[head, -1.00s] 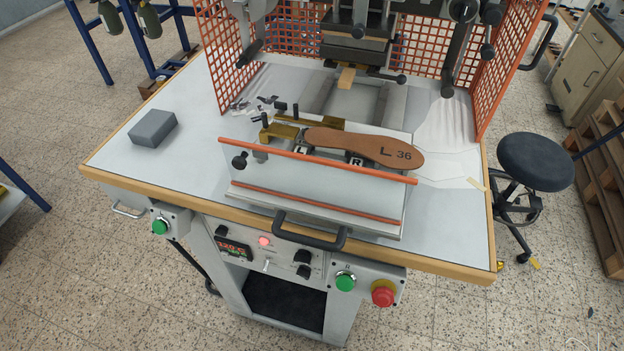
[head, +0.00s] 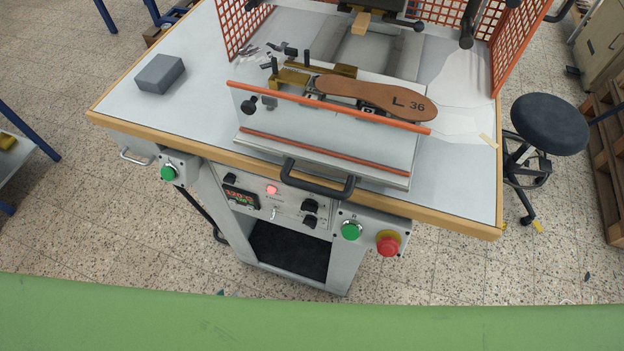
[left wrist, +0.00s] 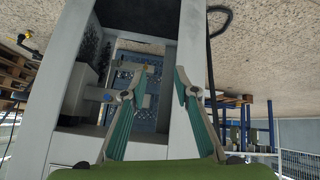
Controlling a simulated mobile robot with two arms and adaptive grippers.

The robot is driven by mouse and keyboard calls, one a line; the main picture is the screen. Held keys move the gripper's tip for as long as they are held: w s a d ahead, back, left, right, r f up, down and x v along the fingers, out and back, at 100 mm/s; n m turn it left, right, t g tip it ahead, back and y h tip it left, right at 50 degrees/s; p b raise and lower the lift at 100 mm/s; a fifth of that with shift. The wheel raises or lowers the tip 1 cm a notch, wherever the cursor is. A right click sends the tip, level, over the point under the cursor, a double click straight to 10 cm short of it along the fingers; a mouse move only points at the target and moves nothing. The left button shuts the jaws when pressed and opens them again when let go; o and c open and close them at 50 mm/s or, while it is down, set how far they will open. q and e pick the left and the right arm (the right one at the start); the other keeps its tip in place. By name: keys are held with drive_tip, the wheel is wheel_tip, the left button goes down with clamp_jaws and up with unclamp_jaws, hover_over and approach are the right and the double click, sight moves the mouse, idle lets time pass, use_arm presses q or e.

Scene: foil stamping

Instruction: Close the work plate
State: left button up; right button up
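The work plate (head: 320,150) is pulled out toward the front edge of the machine table. It has orange edging and a black bar handle (head: 318,180) at its front. A brown insole marked "L 36" (head: 375,95) lies on it, beside a brass-coloured holder (head: 290,78). In the left wrist view, my left gripper (left wrist: 160,84) is open, with nothing between its fingers. It faces the machine's grey lower cabinet (left wrist: 65,80); the plate and handle cannot be made out there. Neither gripper shows in the head view.
The table (head: 125,92) carries a grey block (head: 160,73) at left. Green buttons (head: 351,230) and a red emergency stop (head: 388,245) sit on the front below the handle. An orange mesh guard (head: 517,40) flanks the press. A black stool (head: 548,124) stands at right.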

use_arm(q)
drive_tip(key=w+d+r+n+t+h, duration=0.1)
drive_tip(key=w+d+r+t+h, duration=0.2)
drive_tip(key=r, duration=0.8)
drive_tip(key=n+t+h, duration=0.4)
drive_tip(key=n+h, duration=0.3)
drive_tip(key=n, duration=0.2)
approach(312, 185)
drive_tip(key=p+x, duration=0.1)
drive_tip(key=x, duration=0.2)
drive_tip(key=p+x, duration=0.1)
drive_tip(key=x, duration=0.2)
drive_tip(key=p+x, duration=0.1)
drive_tip(key=x, duration=0.2)
drive_tip(key=shift+f, duration=0.35)
drive_tip(key=shift+w+d+p, duration=0.3)
drive_tip(key=shift+w+p, duration=0.1)
drive_tip(key=shift+w, duration=0.05)
clamp_jaws()
